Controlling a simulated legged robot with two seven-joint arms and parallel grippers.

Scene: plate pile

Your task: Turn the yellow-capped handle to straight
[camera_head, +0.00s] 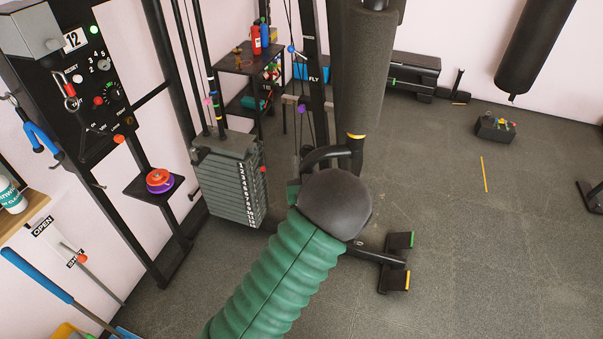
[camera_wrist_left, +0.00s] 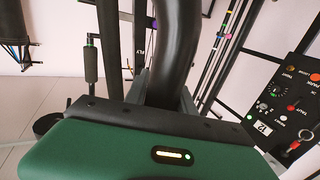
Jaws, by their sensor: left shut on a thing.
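A thick dark grey padded handle (camera_head: 370,75) hangs nearly upright in the upper middle of the head view. A yellow band shows at its lower end. My left gripper (camera_head: 340,157), black and curved, is at that lower end, shut on the handle just below the yellow band. My grey wrist dome and green arm hide part of the grip from below. In the left wrist view a dark curved bar rises beyond the green wrist housing; whether it is handle or finger I cannot tell. My right gripper is not in view.
A weight stack (camera_head: 228,178) stands left of my arm. A control panel (camera_head: 88,80) and a small shelf with a red and purple item (camera_head: 159,181) are at the left. A black punching bag (camera_head: 535,45) hangs at the right. Floor (camera_head: 440,220) at right is mostly clear.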

